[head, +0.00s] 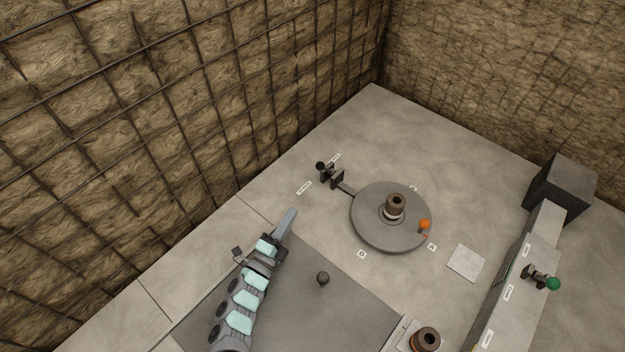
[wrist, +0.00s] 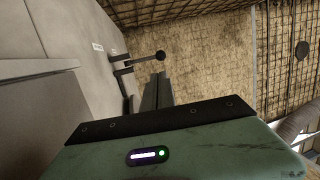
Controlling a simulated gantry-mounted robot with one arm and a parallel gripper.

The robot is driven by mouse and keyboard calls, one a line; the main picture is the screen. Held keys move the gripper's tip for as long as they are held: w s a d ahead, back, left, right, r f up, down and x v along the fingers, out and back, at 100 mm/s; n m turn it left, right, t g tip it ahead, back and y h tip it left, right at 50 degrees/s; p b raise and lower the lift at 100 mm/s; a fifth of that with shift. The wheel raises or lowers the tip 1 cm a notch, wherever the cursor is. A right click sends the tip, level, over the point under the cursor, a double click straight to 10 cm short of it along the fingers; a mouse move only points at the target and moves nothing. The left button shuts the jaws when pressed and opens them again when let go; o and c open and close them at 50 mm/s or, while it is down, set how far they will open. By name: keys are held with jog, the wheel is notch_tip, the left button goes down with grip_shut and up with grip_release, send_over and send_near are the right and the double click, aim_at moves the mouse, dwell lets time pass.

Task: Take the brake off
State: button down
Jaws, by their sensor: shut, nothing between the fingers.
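A lever with a black ball knob (head: 321,166) stands on a dark bracket at the left of a round grey turntable (head: 365,226). It looks like the brake, but the two small labels beside it are too small to read. In the wrist view the black knob (wrist: 160,56) shows just beyond and slightly left of my fingertips, with a gap. My gripper (head: 291,212) is shut and empty, below and left of the lever in the head view. Its closed fingers also show in the wrist view (wrist: 158,88).
The turntable carries a brown cup-like piece (head: 396,206) and an orange knob (head: 424,224). A green-knobbed lever (head: 553,284) is on a grey housing at right. Another brown piece (head: 426,340) stands at the bottom. A meshed rough wall (head: 230,90) rises behind the lever.

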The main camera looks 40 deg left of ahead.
jog(key=b, duration=0.4)
send_near(326, 169)
notch_tip(326, 169, up, 4)
jog(key=w+a, duration=0.2)
jog(key=w, duration=0.1)
jog(key=shift+d+r, duration=0.1)
jog(key=shift+d, duration=0.1)
